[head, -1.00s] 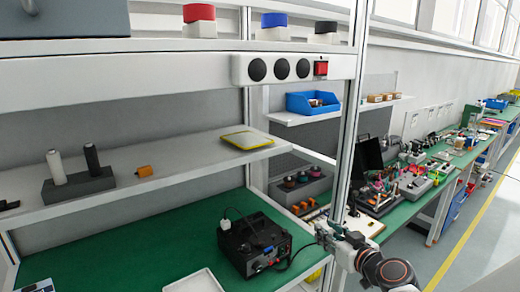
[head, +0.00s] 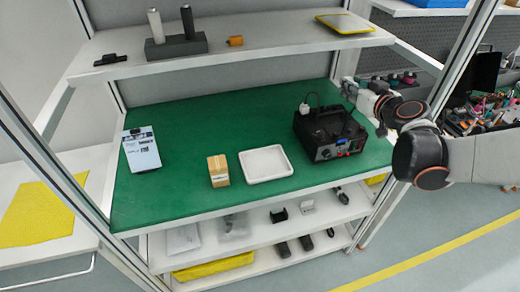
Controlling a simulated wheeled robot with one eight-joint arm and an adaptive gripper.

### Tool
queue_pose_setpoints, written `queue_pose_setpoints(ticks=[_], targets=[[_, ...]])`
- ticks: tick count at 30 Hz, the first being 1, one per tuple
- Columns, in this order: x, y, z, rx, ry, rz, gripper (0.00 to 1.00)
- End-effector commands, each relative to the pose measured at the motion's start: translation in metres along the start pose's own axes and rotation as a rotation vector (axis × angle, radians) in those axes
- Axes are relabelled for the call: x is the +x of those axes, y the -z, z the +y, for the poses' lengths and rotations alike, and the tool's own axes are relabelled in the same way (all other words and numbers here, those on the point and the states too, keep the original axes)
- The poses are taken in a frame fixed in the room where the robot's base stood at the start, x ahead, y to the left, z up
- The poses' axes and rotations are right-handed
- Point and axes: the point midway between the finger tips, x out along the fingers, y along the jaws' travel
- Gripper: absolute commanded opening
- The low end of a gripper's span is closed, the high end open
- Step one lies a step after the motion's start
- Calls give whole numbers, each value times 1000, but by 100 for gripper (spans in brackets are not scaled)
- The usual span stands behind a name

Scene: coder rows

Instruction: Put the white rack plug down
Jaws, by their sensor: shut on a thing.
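My gripper (head: 348,88) is beside the right end of the green worktop, just behind and right of the black device (head: 331,133). It is shut on the white rack plug, which is too small and too covered by the jaws to make out. A white plug-like piece (head: 303,109) with a dark cable stands at the black device's top left, apart from my gripper. The green worktop (head: 200,125) lies left of my gripper.
A white tray (head: 246,163) and a cardboard box (head: 218,170) sit near the worktop's front, a white clipboard (head: 141,148) at left. A shelf (head: 275,40) above holds a grey block (head: 175,47) with white and black cylinders. The worktop's middle is clear.

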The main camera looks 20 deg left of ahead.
Motion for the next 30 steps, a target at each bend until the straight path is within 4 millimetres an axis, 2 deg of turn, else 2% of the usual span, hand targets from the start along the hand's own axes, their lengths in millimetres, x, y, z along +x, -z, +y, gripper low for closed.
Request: queue_pose_setpoints(ticks=[1,6,9,12,14,30], targets=[[10,14,-16,-6,23,1,0],[30,44,-52,-19,69,1,0],[36,54,-63,-21,83,2,0],[40,53,-69,-23,89,2,0],[43,46,-70,-23,90,2,0],[74,-76,-69,-23,89,2,0]])
